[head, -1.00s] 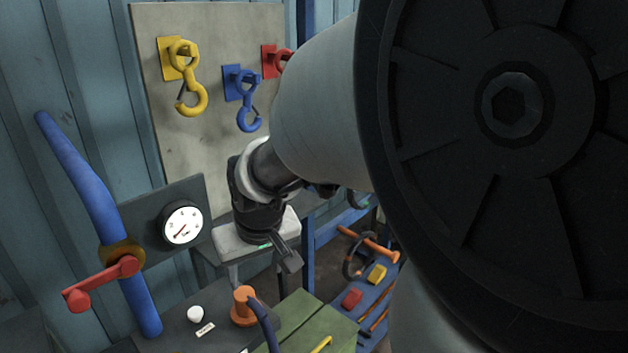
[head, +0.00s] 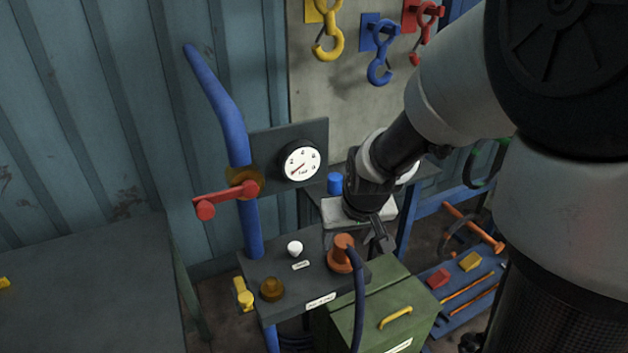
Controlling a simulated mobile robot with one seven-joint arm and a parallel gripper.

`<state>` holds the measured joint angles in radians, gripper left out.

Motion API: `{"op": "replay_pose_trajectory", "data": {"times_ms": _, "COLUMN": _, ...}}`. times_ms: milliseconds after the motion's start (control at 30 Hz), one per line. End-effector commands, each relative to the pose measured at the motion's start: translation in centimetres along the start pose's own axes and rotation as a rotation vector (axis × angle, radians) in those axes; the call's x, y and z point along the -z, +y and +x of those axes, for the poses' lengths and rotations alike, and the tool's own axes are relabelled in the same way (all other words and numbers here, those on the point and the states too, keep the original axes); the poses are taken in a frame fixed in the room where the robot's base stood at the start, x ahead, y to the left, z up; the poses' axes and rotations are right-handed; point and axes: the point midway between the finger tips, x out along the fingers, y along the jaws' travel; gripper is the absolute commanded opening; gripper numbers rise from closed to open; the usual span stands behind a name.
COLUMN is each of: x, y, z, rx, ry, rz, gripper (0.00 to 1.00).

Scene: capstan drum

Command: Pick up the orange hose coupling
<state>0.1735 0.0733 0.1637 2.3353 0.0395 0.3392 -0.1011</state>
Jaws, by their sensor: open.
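The orange hose coupling (head: 342,256) stands on the dark bench panel in the lower middle of the head view. It has a wide round base, and a dark blue hose (head: 358,300) bends down from its top. My gripper (head: 380,246) is just right of the coupling in the picture, pointing down, with open jaws and nothing seen between them. A gap shows between the fingers and the coupling; their exact depth relation cannot be told. My wrist hides part of the pale stool-like top behind it.
A pressure gauge (head: 300,162), a blue pipe (head: 232,125) with a red lever (head: 225,198), a white knob (head: 295,248) and a brass fitting (head: 272,289) surround the coupling. A green box (head: 385,318) with a yellow handle stands in front. The grey table (head: 85,285) at left is mostly bare.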

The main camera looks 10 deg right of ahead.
Motion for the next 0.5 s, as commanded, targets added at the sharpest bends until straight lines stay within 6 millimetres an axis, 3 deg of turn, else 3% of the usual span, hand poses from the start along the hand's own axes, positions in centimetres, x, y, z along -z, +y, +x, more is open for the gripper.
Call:
{"op": "replay_pose_trajectory", "data": {"times_ms": 233, "x": -0.7, "y": 0.0, "z": 3.9, "rx": 0.001, "ry": -0.006, "rz": 0.0, "gripper": 0.58}}
{"op": "replay_pose_trajectory", "data": {"times_ms": 500, "x": -0.6, "y": 0.0, "z": 4.5, "rx": 0.0, "ry": -0.002, "rz": 0.001, "gripper": 0.58}}
